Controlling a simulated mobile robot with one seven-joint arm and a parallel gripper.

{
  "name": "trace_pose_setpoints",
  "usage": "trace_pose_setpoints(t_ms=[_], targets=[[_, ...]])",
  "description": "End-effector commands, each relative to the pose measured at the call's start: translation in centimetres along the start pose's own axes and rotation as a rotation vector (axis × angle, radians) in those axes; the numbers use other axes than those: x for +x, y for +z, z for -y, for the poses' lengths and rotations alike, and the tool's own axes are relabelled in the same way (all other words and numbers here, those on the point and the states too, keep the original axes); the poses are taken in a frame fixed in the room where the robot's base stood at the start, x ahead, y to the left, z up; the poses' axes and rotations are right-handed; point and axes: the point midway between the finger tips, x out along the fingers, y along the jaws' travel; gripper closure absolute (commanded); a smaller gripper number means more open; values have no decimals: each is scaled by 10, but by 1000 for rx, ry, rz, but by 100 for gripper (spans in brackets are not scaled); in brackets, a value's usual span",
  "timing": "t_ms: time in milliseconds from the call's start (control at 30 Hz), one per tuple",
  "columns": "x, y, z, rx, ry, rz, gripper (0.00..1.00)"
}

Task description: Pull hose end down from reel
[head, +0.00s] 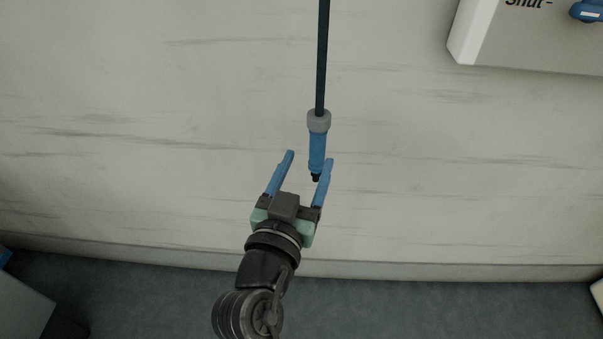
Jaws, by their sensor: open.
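A dark hose (322,60) hangs straight down from the top edge of the head view; the reel itself is out of view. The hose end (317,148) has a grey collar on top, a blue grip and a black tip. My gripper (310,157) is open, its two blue fingers pointing up in the picture. The right finger overlaps the lower part of the blue grip near the black tip. The left finger is apart from the hose end, to its left. I cannot tell whether the right finger touches it or how their depths compare.
A pale streaked wall (130,130) fills the background above a grey-blue floor (150,295). A white box (530,38) with lettering and a blue part is at the upper right. A grey object (20,305) stands at the lower left. The wall beside the hose is clear.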

Motion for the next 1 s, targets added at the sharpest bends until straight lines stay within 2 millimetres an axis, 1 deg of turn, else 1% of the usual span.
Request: trace_pose_setpoints(t_ms=[33,100,233,767,833,867,967,1000], targets=[[-7,1,0,-2,-1,2,35],[-14,1,0,-1,-1,1,35],[-22,0,0,0,-1,0,35],[-23,0,0,0,0,0,35],[-21,-8,0,9,-1,-11,35],[-19,-15,0,17,-3,-22,35],[-11,-58,-2,60,-16,-83,35],[-9,-83,-4,80,-27,-121,35]])
